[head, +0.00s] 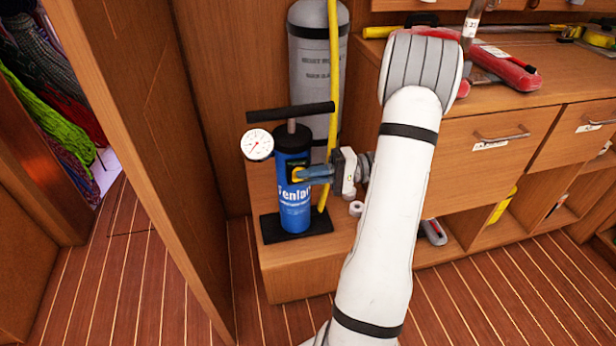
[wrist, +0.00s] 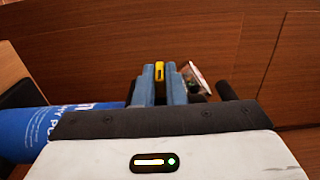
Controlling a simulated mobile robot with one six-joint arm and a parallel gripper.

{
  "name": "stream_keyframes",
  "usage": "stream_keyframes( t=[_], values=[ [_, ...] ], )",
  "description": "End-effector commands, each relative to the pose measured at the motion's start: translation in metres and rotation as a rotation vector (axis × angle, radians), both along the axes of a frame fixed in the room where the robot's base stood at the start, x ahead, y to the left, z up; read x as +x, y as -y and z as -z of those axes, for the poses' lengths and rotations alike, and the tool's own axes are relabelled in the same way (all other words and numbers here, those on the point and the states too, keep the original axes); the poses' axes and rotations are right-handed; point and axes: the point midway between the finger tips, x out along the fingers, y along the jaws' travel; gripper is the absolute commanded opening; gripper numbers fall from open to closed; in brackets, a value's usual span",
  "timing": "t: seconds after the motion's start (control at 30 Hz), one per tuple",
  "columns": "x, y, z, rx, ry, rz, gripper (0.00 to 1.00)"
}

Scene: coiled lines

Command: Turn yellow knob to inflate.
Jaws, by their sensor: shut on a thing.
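A blue hand pump (head: 294,203) with a black T-handle stands upright on a black base on a low wooden step. A round white gauge (head: 257,145) is at its upper left. The yellow knob (head: 298,173) is on the pump's front side, partly covered by my gripper. In the wrist view the yellow knob (wrist: 159,71) shows between the two blue fingers. My gripper (head: 305,174) reaches in from the right and is shut on the knob; it also shows in the wrist view (wrist: 160,82). The pump's blue body (wrist: 50,125) is at the left there.
A grey cylinder (head: 308,75) stands behind the pump, with a yellow hose (head: 334,100) running down beside it. Wooden drawers (head: 495,155) are at the right, with a red tool (head: 508,70) on top. A wooden partition (head: 165,150) is at the left.

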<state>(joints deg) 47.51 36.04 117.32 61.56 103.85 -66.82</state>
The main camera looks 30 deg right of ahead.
Motion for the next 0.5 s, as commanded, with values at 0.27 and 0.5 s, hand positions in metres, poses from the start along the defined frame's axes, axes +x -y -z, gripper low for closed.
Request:
stream_keyframes(
  t=[0.27,0.5],
  values=[
    [0.0004,-0.0003,0.0001,0.009,0.004,0.0,0.0],
    [0.0003,-0.0005,0.0002,0.009,0.003,0.0,0.15]
  ],
)
